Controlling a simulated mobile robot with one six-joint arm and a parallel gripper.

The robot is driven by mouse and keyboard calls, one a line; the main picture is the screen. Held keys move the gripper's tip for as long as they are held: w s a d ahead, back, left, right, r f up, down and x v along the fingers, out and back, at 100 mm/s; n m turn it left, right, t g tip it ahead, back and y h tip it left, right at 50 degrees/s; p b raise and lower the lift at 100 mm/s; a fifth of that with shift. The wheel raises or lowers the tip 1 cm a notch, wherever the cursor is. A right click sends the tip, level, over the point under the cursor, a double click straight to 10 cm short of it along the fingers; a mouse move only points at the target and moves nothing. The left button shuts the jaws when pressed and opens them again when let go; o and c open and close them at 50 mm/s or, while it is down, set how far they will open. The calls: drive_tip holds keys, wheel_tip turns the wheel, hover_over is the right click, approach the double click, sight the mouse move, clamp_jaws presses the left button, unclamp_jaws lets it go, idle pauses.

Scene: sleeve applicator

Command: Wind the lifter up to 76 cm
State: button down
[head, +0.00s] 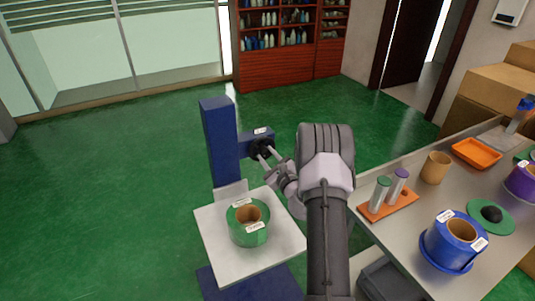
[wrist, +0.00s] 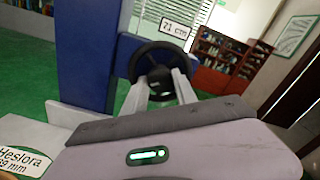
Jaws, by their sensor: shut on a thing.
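The lifter (head: 218,135) is a dark blue column on a blue base, with a white platform (head: 212,238). A black handwheel (head: 256,151) sits on its right side; it shows closer in the wrist view (wrist: 150,56). My gripper (head: 267,157) is shut on the handwheel, its two fingers (wrist: 160,88) reaching the wheel. A small sign (wrist: 173,28) above the wheel reads what looks like 71 cm; its first digit is hard to make out. A green roll (head: 248,224) with a brown core and white labels stands on the platform.
A steel table (head: 405,237) at the right holds a blue roll (head: 456,243), a tan cup (head: 435,168), an orange rack (head: 390,205) with two tubes and an orange tray (head: 477,153). Cardboard boxes (head: 495,92) stand behind it. Green floor is clear at left.

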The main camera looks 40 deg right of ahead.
drive_tip(key=m+p, duration=0.2)
drive_tip(key=m, duration=0.3)
drive_tip(key=shift+r+m, duration=0.1)
drive_tip(key=shift+m, duration=0.2)
drive_tip(key=m+p, duration=0.2)
drive_tip(key=m, duration=0.3)
drive_tip(key=shift+p, duration=0.4)
drive_tip(key=m+p, duration=0.1)
drive_tip(key=m, duration=0.3)
drive_tip(key=shift+m+p, duration=0.3)
drive_tip(key=shift+m, duration=0.1)
drive_tip(key=m+p, duration=0.1)
drive_tip(key=m, duration=0.4)
drive_tip(key=shift+d, duration=0.1)
drive_tip(key=m+p, duration=0.1)
drive_tip(key=m, duration=0.5)
drive_tip(key=shift+p, duration=0.3)
drive_tip(key=m, duration=0.5)
drive_tip(key=shift+f+p, duration=0.2)
drive_tip(key=shift+p, duration=0.15)
drive_tip(key=m, duration=0.5)
drive_tip(key=shift+m+p, duration=0.3)
drive_tip(key=shift+m, duration=0.1)
drive_tip(key=m, duration=0.4)
drive_tip(key=shift+m, duration=0.3)
drive_tip(key=shift+f+m, duration=0.1)
drive_tip(key=shift+m, duration=0.2)
